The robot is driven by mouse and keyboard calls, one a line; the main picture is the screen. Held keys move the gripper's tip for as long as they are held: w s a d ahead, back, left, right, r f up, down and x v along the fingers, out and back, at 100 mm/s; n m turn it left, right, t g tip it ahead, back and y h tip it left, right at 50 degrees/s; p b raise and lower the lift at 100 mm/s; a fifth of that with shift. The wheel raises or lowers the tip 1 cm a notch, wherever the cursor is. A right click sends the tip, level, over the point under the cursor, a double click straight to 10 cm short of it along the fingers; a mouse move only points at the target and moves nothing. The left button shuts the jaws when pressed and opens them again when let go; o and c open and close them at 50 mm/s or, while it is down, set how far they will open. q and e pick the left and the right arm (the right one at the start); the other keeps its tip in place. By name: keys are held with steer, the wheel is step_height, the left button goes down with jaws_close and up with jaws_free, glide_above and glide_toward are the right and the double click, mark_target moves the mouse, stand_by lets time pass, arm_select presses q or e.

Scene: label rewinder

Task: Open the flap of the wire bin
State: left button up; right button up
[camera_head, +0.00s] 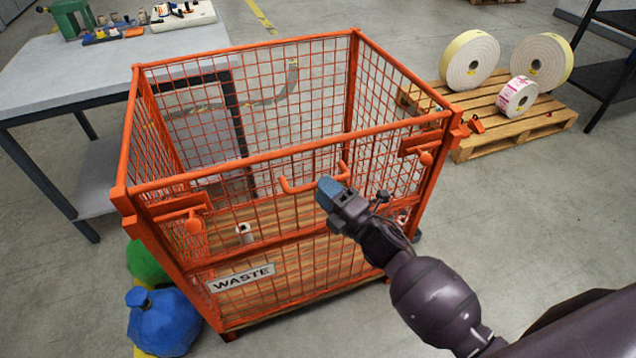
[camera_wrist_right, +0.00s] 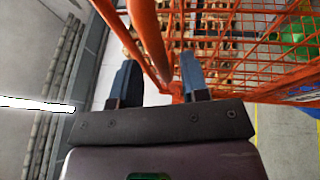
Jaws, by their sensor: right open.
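The orange wire bin (camera_head: 218,292) stands in the middle of the head view, open at the top, with a "WASTE" sign low on its front. Its front flap (camera_head: 262,208) is upright, level with the front, and carries a U-shaped handle (camera_head: 287,186). Orange latches with round knobs sit at the left (camera_head: 193,224) and right (camera_head: 426,158) of the front. My right gripper (camera_head: 328,190) is at the handle's right part. In the right wrist view its fingers (camera_wrist_right: 158,78) are apart, with orange bars (camera_wrist_right: 148,42) running between them; contact is unclear. My left gripper is out of view.
A grey table (camera_head: 50,80) with small items stands at the left. Blue (camera_head: 163,318) and green bags lie by the bin's front left corner. A pallet (camera_head: 480,115) with label rolls is at the right. The floor right of the bin is clear.

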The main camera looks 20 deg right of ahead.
steer(key=shift+x, duration=1.35)
jaws_close()
